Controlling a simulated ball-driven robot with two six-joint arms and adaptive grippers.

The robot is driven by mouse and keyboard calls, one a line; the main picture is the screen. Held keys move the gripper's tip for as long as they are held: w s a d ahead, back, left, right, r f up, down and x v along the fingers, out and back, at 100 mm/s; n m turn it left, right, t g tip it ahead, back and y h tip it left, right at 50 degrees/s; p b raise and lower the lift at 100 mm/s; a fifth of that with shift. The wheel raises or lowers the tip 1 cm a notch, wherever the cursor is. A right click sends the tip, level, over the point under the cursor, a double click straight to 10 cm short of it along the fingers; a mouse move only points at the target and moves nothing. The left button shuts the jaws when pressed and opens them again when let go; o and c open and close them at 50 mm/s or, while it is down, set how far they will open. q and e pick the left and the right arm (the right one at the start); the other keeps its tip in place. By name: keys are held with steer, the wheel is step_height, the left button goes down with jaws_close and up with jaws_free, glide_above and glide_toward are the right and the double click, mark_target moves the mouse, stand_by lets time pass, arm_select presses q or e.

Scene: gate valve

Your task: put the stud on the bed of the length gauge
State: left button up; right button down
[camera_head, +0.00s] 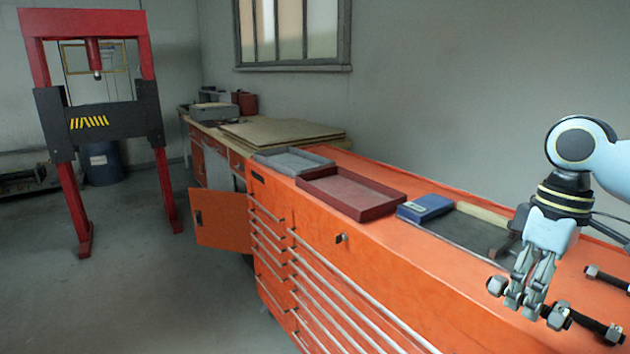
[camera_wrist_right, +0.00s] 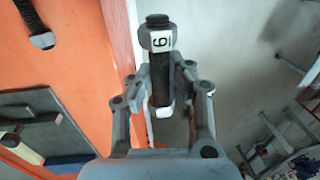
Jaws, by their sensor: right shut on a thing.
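My right gripper (camera_head: 524,303) is low at the right of the head view, near the front edge of the orange cabinet top. It is shut on a dark threaded stud (camera_wrist_right: 160,75), with a grey nut (camera_wrist_right: 158,40) bearing a white number tag at one end. The length gauge seems to be the dark flat bed (camera_head: 460,232) with a blue block (camera_head: 425,208) at one end, behind and left of the gripper. My left gripper is out of view.
A dark red tray (camera_head: 350,195) and a grey tray (camera_head: 290,162) stand farther left. Bare orange top lies in front of the gauge.

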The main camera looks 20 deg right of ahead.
step_height(320, 180, down, 16)
steer(key=b, duration=1.5)
steer(key=shift+s+a+f, duration=0.15)
steer(key=shift+s, duration=0.05)
steer(key=shift+w, duration=0.1)
